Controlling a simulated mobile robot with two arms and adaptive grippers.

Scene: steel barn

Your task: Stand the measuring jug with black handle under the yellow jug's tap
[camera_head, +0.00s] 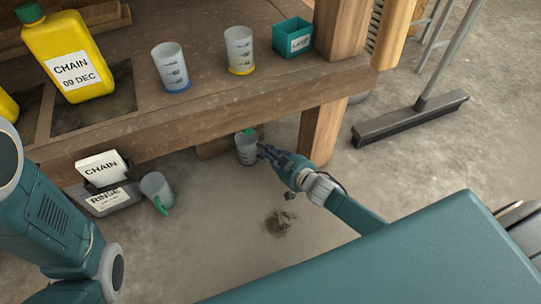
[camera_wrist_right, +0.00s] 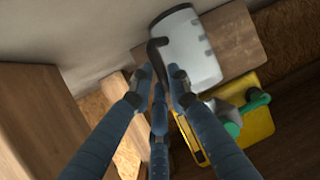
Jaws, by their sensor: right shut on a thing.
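My right gripper (camera_head: 268,152) is shut on the black handle (camera_wrist_right: 153,55) of a clear grey measuring jug (camera_wrist_right: 185,45). In the head view this jug (camera_head: 246,150) is held below the bench's front edge, partly covered by the fingers. A green part shows just above it. In the right wrist view a yellow body (camera_wrist_right: 257,127) with green and grey parts lies beyond the fingers; its tap cannot be made out surely. In the head view a yellow jug (camera_head: 45,40) labelled CHAIN 09 DEC stands on the bench. My left gripper is out of view.
The wooden bench (camera_head: 205,105) carries a blue-based measuring jug (camera_head: 168,62), a yellow-based one (camera_head: 238,47) and a green box (camera_head: 292,42). A green-handled jug (camera_head: 153,185) and a RINSE tray (camera_head: 112,204) are lower left. A bench leg (camera_head: 319,137) stands right of my gripper.

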